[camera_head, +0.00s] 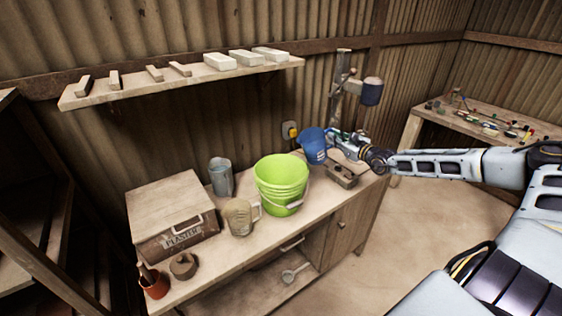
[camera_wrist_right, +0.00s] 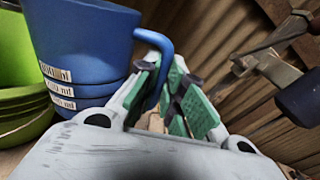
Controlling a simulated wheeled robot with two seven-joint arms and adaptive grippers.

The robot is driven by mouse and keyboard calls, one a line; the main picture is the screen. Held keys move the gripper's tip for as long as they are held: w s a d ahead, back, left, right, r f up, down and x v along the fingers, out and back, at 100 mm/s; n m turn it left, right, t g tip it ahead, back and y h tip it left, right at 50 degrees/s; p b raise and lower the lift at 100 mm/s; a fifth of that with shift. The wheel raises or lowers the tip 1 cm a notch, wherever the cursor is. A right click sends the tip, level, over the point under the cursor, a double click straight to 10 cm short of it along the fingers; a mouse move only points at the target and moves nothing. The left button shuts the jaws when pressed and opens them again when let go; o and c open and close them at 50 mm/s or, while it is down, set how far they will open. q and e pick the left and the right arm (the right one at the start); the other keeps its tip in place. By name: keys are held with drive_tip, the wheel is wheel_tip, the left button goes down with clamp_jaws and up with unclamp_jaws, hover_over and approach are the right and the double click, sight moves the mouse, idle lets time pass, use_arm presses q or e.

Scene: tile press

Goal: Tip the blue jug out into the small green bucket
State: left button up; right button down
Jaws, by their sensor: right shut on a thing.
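The blue jug (camera_head: 313,147) is held above the bench, to the right of and slightly behind the green bucket (camera_head: 281,185), and looks close to upright. My right gripper (camera_head: 334,140) is shut on the jug's handle; in the right wrist view the green finger pads (camera_wrist_right: 178,98) close around the blue handle (camera_wrist_right: 158,52). The jug (camera_wrist_right: 82,40) fills the left of that view, with volume labels on its side, and hides part of the bucket (camera_wrist_right: 22,112). The bucket stands upright on the bench with its handle down at the front. The jug's contents are hidden. My left gripper is out of view.
On the bench (camera_head: 222,262) stand a plaster box (camera_head: 172,215), a grey jug (camera_head: 221,176), a beige measuring jug (camera_head: 241,217) and a terracotta pot (camera_head: 155,285). A press (camera_head: 343,88) rises behind my right gripper. A shelf (camera_head: 190,83) holds pale blocks.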

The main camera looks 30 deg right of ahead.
sight(318, 129)
drive_tip(key=a+r+n+p, duration=0.2)
drive_tip(key=r+p, duration=0.1)
drive_tip(key=a+r+n+p, duration=0.1)
drive_tip(key=a+p, duration=0.1)
drive_tip(key=shift+w+r+g+h, duration=0.15)
drive_tip(key=shift+w+g+h, duration=0.15)
drive_tip(key=shift+a+n, duration=0.5)
drive_tip(key=shift+n, duration=0.3)
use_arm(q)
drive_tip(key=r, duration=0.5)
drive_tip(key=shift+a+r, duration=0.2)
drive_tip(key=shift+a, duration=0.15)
use_arm(e)
drive_tip(key=shift+w+a+r+n+h, duration=0.1)
drive_tip(key=shift+a+r+n+h, duration=0.1)
drive_tip(key=shift+a+n, duration=0.3)
drive_tip(key=shift+w+a+r+n+h, duration=0.1)
drive_tip(key=shift+a+r+n, duration=0.1)
drive_tip(key=shift+a+n, duration=0.3)
drive_tip(key=shift+a+n+g, duration=0.1)
drive_tip(key=shift+n+g, duration=0.2)
use_arm(q)
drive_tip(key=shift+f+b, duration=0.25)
drive_tip(key=shift+b, duration=0.2)
use_arm(e)
drive_tip(key=shift+a+n+h, duration=0.3)
drive_tip(key=shift+a+n, duration=0.1)
